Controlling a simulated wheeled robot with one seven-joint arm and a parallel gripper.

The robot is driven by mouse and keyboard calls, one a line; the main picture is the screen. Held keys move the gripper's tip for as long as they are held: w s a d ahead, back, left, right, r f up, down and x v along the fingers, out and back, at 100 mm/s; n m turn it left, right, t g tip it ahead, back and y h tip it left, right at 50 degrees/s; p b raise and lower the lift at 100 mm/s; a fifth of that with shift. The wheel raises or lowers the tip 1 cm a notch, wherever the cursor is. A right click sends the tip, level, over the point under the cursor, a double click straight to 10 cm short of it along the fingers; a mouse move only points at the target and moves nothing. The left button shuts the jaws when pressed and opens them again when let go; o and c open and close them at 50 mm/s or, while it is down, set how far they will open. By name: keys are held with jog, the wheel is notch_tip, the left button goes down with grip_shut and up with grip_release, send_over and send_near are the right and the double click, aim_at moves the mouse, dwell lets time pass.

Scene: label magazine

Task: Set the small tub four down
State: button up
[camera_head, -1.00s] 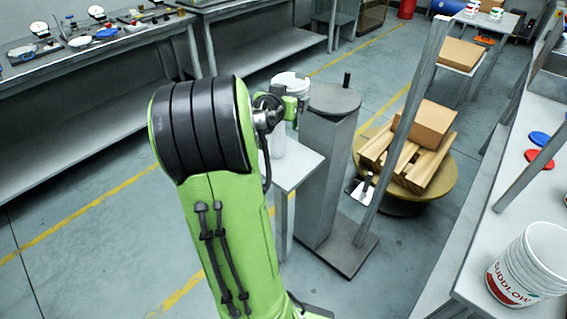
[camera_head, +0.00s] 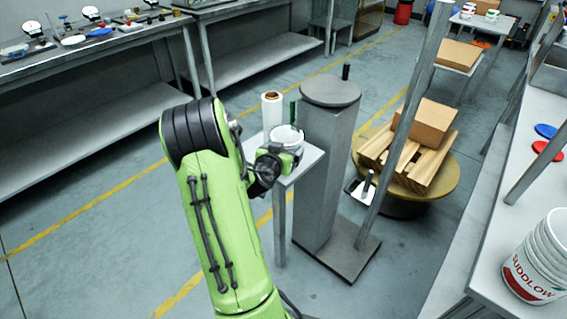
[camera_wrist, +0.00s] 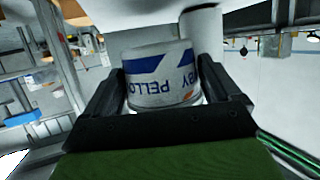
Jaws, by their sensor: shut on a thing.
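The small tub (camera_head: 287,137) is white and sits at my gripper (camera_head: 284,152) over the small white table (camera_head: 308,157), just left of the grey column. In the wrist view the tub (camera_wrist: 160,78) shows a blue and white label with upside-down lettering. It is held between the two dark fingers of my gripper (camera_wrist: 161,92), which is shut on it. In the head view my gripper partly hides the tub's lower part. I cannot tell whether its base touches the table.
A white roll (camera_head: 271,112) stands at the table's back left, with a narrow green thing (camera_head: 293,112) beside it. The grey column (camera_head: 325,165) rises close on the right. A turntable (camera_head: 447,183) carries a pallet and carton. Stacked white buckets (camera_head: 540,262) stand at right.

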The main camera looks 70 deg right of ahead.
notch_tip(320, 180, down, 4)
jog(key=shift+r+b, duration=0.25)
jog(key=shift+b, duration=0.25)
jog(key=shift+f, duration=0.15)
jog(key=o, duration=0.9)
